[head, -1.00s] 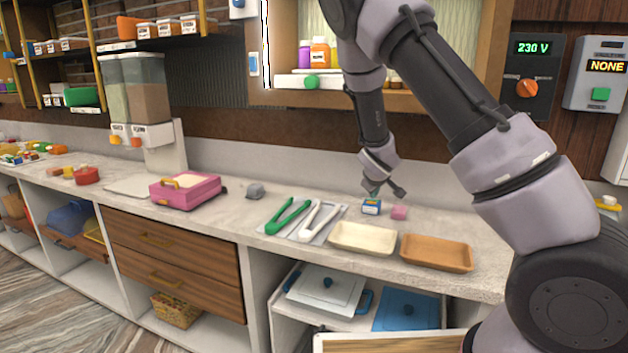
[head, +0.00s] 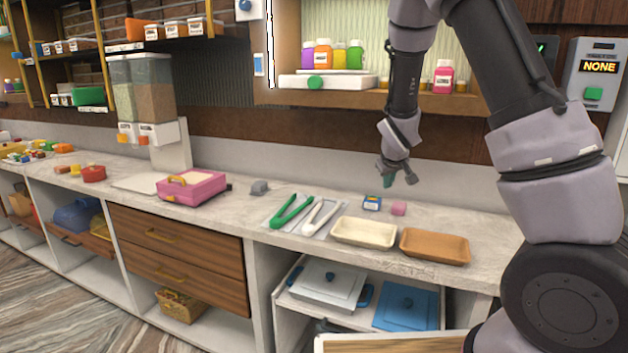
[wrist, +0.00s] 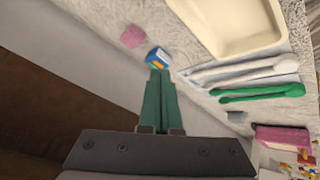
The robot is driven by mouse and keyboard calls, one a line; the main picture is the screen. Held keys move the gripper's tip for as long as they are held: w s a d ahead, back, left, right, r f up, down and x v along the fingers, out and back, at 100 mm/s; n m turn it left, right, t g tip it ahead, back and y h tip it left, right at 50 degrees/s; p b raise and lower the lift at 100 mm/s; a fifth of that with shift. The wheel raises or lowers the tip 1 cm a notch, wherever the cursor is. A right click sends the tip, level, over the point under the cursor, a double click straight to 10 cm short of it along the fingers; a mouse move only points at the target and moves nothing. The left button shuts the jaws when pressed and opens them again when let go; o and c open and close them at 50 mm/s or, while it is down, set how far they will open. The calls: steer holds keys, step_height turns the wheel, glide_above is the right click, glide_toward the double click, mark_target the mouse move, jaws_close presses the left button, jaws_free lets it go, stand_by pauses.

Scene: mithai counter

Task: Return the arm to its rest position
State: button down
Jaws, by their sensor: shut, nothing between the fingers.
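My gripper (head: 399,180) hangs from my arm above the back of the counter (head: 300,242), pointing down. Its green fingers (wrist: 160,100) are together in the wrist view, with nothing held between them. A small blue box (head: 372,203) with a pale label stands on the counter below the gripper; in the wrist view the box (wrist: 157,57) shows just past the fingertips. A pink cube (head: 398,209) lies beside the box, and it also shows in the wrist view (wrist: 133,37).
A cream tray (head: 364,233) and a brown tray (head: 435,246) lie in front. Green tongs (head: 292,211) and white tongs (head: 318,215) lie to the left, near a pink case (head: 192,187). A shelf with bottles (head: 323,54) hangs behind my arm.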

steer(key=s+d+r+m+g+y, duration=0.1)
steer(key=s+d+r+m+y, duration=0.15)
steer(key=s+r, duration=0.85)
steer(key=s+d+r+m+y, duration=0.15)
steer(key=s+r+m, duration=0.25)
steer(key=s+r, duration=0.65)
steer(key=s+a+r+m, duration=0.1)
steer(key=s+r, duration=0.1)
steer(key=s, duration=0.7)
steer(key=shift+s+r+h, duration=0.2)
steer(key=shift+s+h, duration=0.2)
